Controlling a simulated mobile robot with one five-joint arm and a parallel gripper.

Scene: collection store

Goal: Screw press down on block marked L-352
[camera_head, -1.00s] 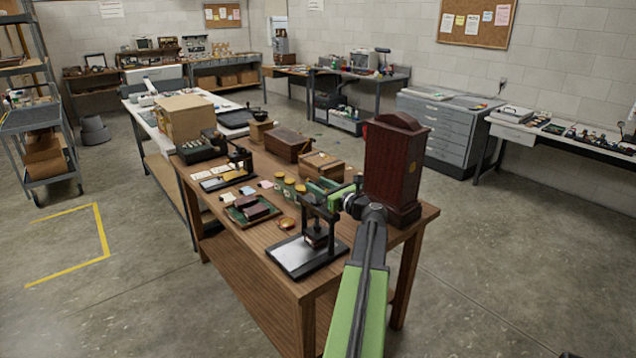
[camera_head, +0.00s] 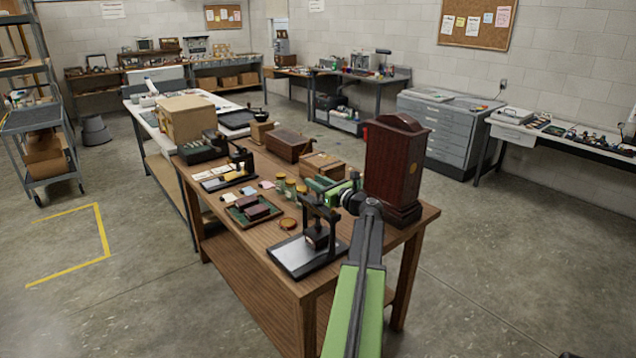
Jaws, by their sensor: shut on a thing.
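A small black screw press (camera_head: 331,228) stands on a grey metal base plate (camera_head: 291,254) at the front of the wooden table. A small dark block-like piece (camera_head: 317,240) sits inside its frame, under the screw. I cannot read any mark on it, nor tell whether the screw touches it. My gripper (camera_head: 318,194) reaches in from the right at the top of this press. It appears shut on the screw's top handle, which it mostly hides. A second, similar black press (camera_head: 240,160) stands farther back on the table; my gripper is apart from it.
A tall dark red wooden case (camera_head: 393,165) stands close to the right of my wrist. Small jars (camera_head: 290,188), a green tray with dark blocks (camera_head: 252,209) and wooden boxes (camera_head: 288,145) lie behind the press. The floor right of the table is clear.

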